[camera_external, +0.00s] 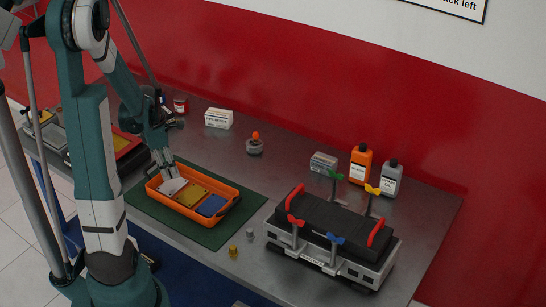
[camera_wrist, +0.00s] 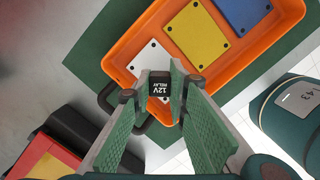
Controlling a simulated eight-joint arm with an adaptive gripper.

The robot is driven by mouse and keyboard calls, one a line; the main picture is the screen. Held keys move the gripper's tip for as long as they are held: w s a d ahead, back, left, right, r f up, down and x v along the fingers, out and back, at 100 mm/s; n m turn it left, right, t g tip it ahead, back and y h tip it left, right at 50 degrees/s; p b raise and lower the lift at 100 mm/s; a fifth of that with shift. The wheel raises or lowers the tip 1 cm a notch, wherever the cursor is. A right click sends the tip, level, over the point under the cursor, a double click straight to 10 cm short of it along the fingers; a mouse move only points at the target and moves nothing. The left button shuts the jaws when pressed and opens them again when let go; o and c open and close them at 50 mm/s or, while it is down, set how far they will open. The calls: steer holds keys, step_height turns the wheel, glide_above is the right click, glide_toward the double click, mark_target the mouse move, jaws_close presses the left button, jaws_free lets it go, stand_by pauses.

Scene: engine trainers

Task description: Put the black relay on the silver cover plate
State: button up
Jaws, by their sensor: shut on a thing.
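The black relay (camera_wrist: 159,85), marked "12V RELAY", is between the two green-padded fingers of my gripper (camera_wrist: 160,77) in the wrist view. My gripper is shut on it. The silver cover plate (camera_wrist: 148,56) lies in the left part of the orange tray, and the relay overlaps its near edge in the wrist view. In the external view my gripper (camera_external: 164,170) points down over the silver cover plate (camera_external: 173,187); the relay cannot be made out there. I cannot tell whether the relay touches the plate.
The orange tray (camera_external: 190,214) also holds a yellow plate (camera_external: 192,195) and a blue plate (camera_external: 212,206). It sits on a green mat (camera_external: 250,204). A large engine trainer (camera_external: 330,240) with coloured clamps stands to the right. Bottles and boxes stand along the back.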

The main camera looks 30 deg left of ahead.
steer(key=shift+f+b, duration=0.4)
steer(key=shift+f, duration=1.45)
steer(key=shift+f, duration=0.2)
steer(key=o, duration=0.8)
steer(key=shift+r, duration=0.2)
step_height(320, 180, up, 12)
steer(key=s+a+p, duration=0.1)
steer(key=p, duration=0.1)
steer(key=shift+s+a, duration=0.15)
